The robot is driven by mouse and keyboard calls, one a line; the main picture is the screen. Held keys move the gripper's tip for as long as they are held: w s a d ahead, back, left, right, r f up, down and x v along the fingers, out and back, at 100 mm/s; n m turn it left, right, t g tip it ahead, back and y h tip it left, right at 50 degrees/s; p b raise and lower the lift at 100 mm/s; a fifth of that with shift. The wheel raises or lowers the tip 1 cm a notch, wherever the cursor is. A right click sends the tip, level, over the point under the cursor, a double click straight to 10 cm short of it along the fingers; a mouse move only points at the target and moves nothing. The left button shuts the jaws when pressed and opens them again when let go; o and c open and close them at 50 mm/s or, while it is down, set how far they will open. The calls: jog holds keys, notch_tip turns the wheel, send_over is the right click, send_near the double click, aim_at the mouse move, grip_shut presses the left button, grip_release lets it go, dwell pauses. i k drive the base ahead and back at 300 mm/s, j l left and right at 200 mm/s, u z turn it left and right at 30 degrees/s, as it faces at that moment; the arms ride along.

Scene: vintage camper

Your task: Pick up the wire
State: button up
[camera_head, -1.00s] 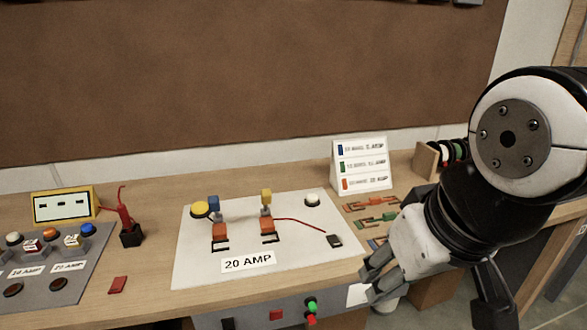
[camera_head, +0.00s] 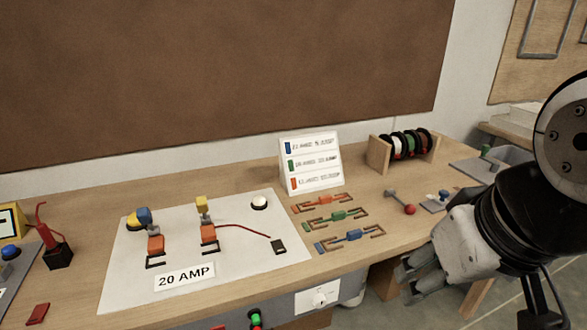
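A thin red wire (camera_head: 246,229) lies on the white 20 AMP board (camera_head: 122,270). It runs from near the right orange block (camera_head: 208,234) to a small black piece (camera_head: 278,246). Orange (camera_head: 323,203), green (camera_head: 337,217) and blue (camera_head: 353,236) pieces, each with thin bracket-like ends, lie in rows right of the board; which of these counts as the wire I cannot tell. My gripper (camera_head: 408,273) is over the front edge of the bench, right of the blue piece and apart from it. Its fingers are bunched and partly overlapping, so their opening is unclear.
A sign with blue, green and orange labels (camera_head: 311,162) stands behind the rows. A wooden rack of spools (camera_head: 379,153) stands at the back. Red pliers (camera_head: 45,232) stand in a black block at left.

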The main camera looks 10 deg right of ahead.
aim_at(327, 199)
jog(key=i+j, duration=0.1)
jog(key=i, duration=0.5)
jog(key=i+j+z, duration=0.1)
jog(key=i, duration=0.45)
